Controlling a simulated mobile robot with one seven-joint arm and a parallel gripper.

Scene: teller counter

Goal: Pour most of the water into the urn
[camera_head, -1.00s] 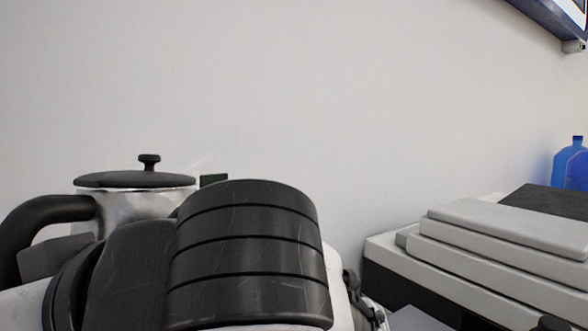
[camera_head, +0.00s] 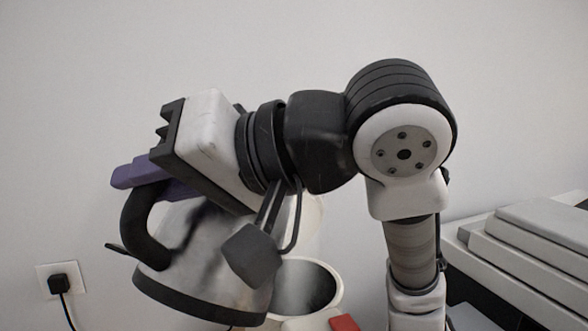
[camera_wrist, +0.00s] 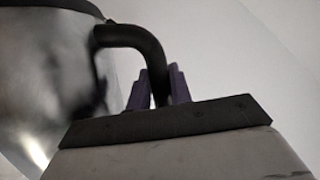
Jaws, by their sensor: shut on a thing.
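My gripper (camera_head: 148,178) is shut on the black handle (camera_head: 146,228) of a silver kettle (camera_head: 205,255). The kettle is tilted, with a dark band along its lower edge. In the wrist view, the purple fingers of my gripper (camera_wrist: 164,88) close around the handle (camera_wrist: 138,40), and the kettle body (camera_wrist: 45,85) fills the left side. A cream urn (camera_head: 334,288) with a round open top and dark inside stands just right of and partly behind the kettle. I cannot tell whether the kettle touches the urn.
Flat grey-white equipment (camera_head: 535,232) is stacked at the right. A wall socket with a black plug (camera_head: 59,282) is at the lower left. A small red item (camera_head: 344,322) lies at the bottom edge, near the urn.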

